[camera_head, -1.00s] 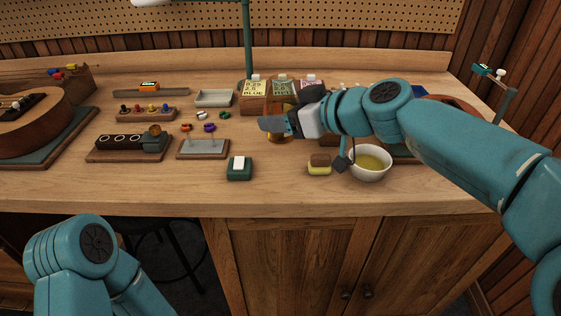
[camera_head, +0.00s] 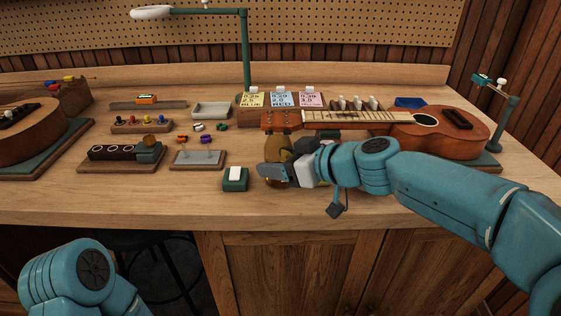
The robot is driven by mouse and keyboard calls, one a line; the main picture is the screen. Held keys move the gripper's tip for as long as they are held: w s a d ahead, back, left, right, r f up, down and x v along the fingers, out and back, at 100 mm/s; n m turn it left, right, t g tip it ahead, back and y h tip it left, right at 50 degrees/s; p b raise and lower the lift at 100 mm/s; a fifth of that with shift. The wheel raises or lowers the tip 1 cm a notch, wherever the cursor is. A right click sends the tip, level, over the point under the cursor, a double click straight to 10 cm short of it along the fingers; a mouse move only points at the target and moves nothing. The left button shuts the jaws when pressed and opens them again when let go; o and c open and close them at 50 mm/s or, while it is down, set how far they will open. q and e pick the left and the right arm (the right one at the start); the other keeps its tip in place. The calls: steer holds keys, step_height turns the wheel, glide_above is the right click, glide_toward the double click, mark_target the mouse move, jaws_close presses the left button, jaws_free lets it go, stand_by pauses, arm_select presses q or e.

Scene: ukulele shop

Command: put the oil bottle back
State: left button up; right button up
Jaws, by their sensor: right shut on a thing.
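The amber oil bottle (camera_head: 278,146) is at the middle of the bench, partly hidden by my right gripper. My right gripper (camera_head: 272,172) comes in from the right, low over the bench, and is shut on the bottle. The bottle looks about upright; whether its base touches the wood is hard to tell. My left arm shows at the lower left, with its gripper out of view.
A ukulele (camera_head: 465,138) lies behind my right arm. A green block with a white top (camera_head: 235,178) stands just left of the gripper. A dark holder with round holes (camera_head: 113,153) and a grey tray (camera_head: 198,159) are farther left. The front bench strip is clear.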

steer(key=o, duration=1.2)
steer(key=shift+s+d+r+p, duration=0.1)
steer(key=shift+d+r+p, duration=0.05)
steer(key=shift+r+p, duration=0.15)
steer(key=v, duration=1.1)
steer(key=shift+s+d+b, duration=0.2)
steer(key=shift+s+b, duration=0.05)
steer(key=shift+b, duration=0.05)
